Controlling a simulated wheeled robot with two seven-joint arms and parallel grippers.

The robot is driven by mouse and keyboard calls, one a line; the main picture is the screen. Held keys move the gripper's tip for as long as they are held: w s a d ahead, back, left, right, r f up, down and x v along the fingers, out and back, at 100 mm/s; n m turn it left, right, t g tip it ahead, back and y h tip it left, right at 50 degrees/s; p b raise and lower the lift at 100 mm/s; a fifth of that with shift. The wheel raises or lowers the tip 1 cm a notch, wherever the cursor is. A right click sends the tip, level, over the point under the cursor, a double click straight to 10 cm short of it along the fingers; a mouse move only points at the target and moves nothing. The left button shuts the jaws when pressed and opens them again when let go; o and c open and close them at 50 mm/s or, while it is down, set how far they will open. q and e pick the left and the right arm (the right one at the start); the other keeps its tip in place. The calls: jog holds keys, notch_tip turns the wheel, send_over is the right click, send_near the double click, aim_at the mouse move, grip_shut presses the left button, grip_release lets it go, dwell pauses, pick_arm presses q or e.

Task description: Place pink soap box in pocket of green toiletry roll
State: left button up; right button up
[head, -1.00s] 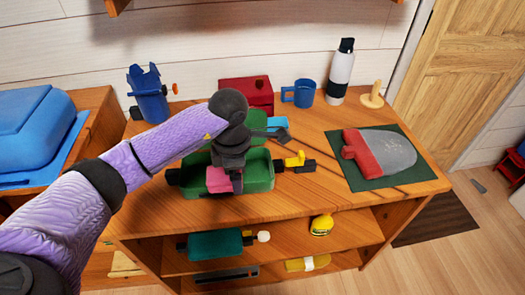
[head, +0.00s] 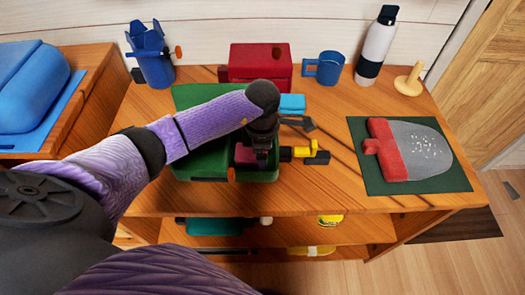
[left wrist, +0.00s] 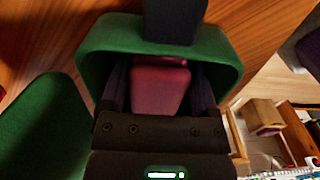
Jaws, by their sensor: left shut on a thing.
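The green toiletry roll (head: 190,95) lies on the wooden dresser top, with an open, walled pocket (head: 205,165) at its front. My left gripper (head: 260,158) points down over the right part of this pocket and is shut on the pink soap box (head: 243,154). In the left wrist view the pink soap box (left wrist: 160,85) sits between the two dark fingers, and the green pocket wall (left wrist: 228,62) curves around them. The box appears within the pocket's outline; whether it touches the bottom is hidden. My right gripper is not in view.
A yellow and black item (head: 302,153) lies just right of the pocket. A light blue item (head: 292,104), red box (head: 260,65), blue mug (head: 324,69) and bottle (head: 376,45) stand behind. A dark green mat (head: 372,180) with a red-and-grey item lies right.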

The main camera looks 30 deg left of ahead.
pick_arm(q)
jog(key=shift+f, duration=0.15)
jog(key=o, duration=1.1)
jog(key=shift+c, duration=0.2)
jog(key=shift+o, duration=0.3)
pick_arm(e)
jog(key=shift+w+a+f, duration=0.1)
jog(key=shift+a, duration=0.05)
pick_arm(q)
notch_tip(320, 180, up, 12)
jog(key=p, duration=0.3)
jog(key=shift+r, duration=0.2)
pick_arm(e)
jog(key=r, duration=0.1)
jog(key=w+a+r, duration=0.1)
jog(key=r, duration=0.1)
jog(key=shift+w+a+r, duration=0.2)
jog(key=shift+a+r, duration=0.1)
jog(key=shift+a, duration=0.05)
